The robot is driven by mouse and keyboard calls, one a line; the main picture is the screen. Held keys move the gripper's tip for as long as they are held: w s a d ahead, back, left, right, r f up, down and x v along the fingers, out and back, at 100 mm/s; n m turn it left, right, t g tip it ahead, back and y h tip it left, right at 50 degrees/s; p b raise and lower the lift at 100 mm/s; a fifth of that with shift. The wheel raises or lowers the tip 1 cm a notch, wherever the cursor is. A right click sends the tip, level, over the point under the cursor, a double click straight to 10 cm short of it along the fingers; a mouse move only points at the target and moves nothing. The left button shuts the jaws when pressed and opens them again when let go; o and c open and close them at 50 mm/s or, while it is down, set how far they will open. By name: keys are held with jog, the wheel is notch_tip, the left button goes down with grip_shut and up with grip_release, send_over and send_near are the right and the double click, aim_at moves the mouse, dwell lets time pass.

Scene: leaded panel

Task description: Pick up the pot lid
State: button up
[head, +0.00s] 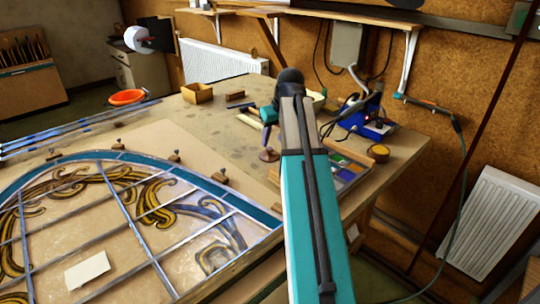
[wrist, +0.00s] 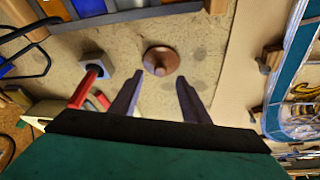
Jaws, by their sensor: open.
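The pot lid is a small brown disc with a round knob on top. In the wrist view the pot lid (wrist: 161,61) lies flat on the worktable, just beyond my fingertips and roughly centred between them. In the head view the pot lid (head: 269,155) lies on the table beside my arm, left of the tray of coloured glass. My gripper (wrist: 159,77) is open and empty, with its two dark fingers apart. In the head view my gripper (head: 266,138) points down above the lid, partly hidden by my arm.
A red-handled tool (wrist: 86,88) lies left of my fingers. The glass tray (head: 350,172), a blue soldering station (head: 374,126) and an amber dish (head: 379,152) stand right of my arm. The leaded panel (head: 130,222) fills the left front. A yellow box (head: 197,93) stands farther back.

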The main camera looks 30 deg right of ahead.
aim_at(270, 148)
jog(key=shift+p+x, duration=0.4)
jog(key=shift+x, duration=2.2)
jog(key=shift+w+a, duration=0.1)
grip_shut()
